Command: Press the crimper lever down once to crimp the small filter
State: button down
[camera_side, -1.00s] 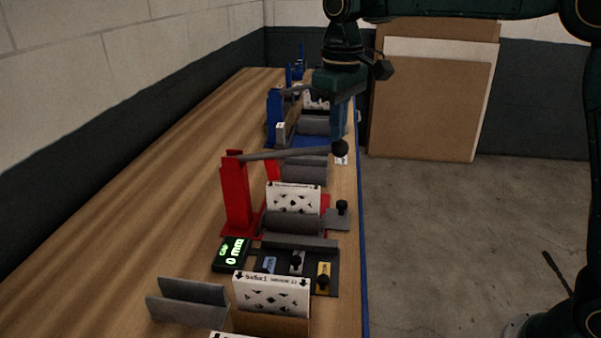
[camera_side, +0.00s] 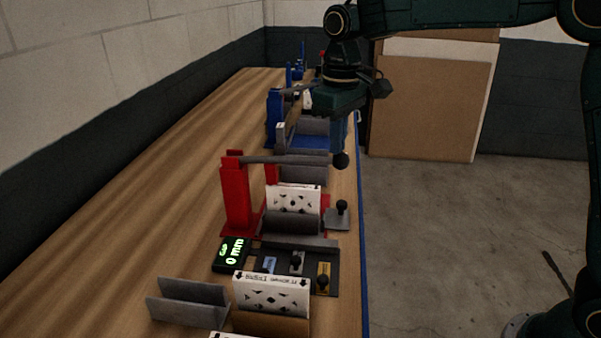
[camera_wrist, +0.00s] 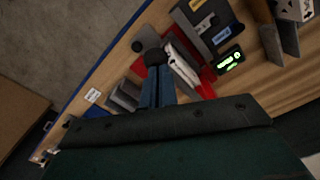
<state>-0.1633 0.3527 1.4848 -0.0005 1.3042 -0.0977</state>
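The red crimper (camera_side: 236,195) stands on the bench. Its grey lever (camera_side: 290,159) runs from the post to a black knob (camera_side: 341,160) at the right and lies about level. The knob also shows in the wrist view (camera_wrist: 154,56). A small white filter (camera_side: 292,198) stands upright in the crimper at the grey roller. My gripper (camera_side: 338,146) points down with its blue fingers right at the knob; contact cannot be told for certain. In the wrist view the fingers (camera_wrist: 156,78) are together, with nothing between them.
A gauge (camera_side: 231,254) reads 0 mm beside a dark plate with labelled knobs (camera_side: 297,262). Another filter (camera_side: 270,294) and a grey holder (camera_side: 188,303) stand in front. A blue crimper (camera_side: 274,115) stands behind. The bench's left side is clear.

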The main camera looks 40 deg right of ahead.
dwell(0.3)
notch_tip(320, 180, up, 10)
dwell(1.5)
jog(key=shift+f, duration=0.1)
jog(key=s+d+m+t, duration=0.1)
jog(key=s+d, duration=0.2)
jog(key=s, duration=0.4)
jog(key=s+d+m+t, duration=0.1)
jog(key=s+d+t, duration=0.1)
jog(key=s, duration=0.5)
jog(key=s+d+f+t, duration=0.1)
jog(key=s+f, duration=0.3)
jog(key=s, duration=0.3)
jog(key=s+d+f+m+t, duration=0.1)
jog(key=s+f, duration=0.4)
jog(key=s, duration=0.1)
jog(key=shift+s+d+f+t, duration=0.15)
jog(key=shift+s+d+t, duration=0.15)
jog(key=shift+s, duration=0.1)
